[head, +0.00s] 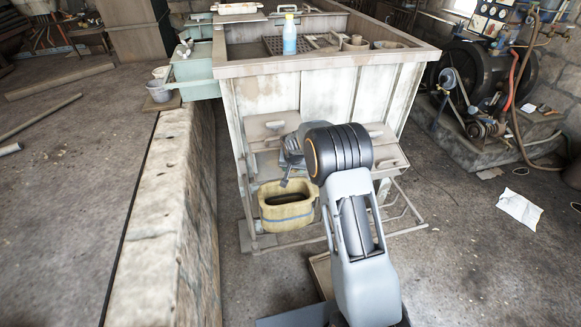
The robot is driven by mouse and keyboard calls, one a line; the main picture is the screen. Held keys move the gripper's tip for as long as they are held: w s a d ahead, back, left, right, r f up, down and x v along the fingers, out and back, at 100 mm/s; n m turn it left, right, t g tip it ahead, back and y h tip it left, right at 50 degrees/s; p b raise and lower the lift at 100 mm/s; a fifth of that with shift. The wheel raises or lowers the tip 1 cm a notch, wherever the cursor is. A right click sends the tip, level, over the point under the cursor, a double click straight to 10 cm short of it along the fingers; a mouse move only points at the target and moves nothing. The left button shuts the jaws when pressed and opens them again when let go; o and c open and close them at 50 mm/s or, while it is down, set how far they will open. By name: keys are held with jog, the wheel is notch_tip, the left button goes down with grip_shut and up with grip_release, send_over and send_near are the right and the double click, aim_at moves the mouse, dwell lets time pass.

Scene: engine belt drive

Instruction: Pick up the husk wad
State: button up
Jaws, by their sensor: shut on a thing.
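My gripper (285,180) is in front of the weathered wooden bin, at the height of its lower ledges and just above the yellow tub. It is small and partly hidden behind my own arm. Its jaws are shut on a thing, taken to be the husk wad. I cannot make out the wad's shape or colour between the fingers, and I see no other husk wad in view.
The yellow tub (287,221) with a blue stripe hangs or stands below my gripper. A stone wall (160,220) runs along the left. An engine (490,75) stands at right. Floor between is mostly clear.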

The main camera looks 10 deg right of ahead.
jog(key=shift+s+d, duration=0.45)
jog(key=o, duration=1)
jog(key=shift+a, duration=0.1)
jog(key=shift+c, duration=0.2)
jog(key=shift+o, duration=0.2)
jog(key=shift+s+r, duration=0.1)
jog(key=shift+r, duration=0.35)
jog(key=v, duration=1.3)
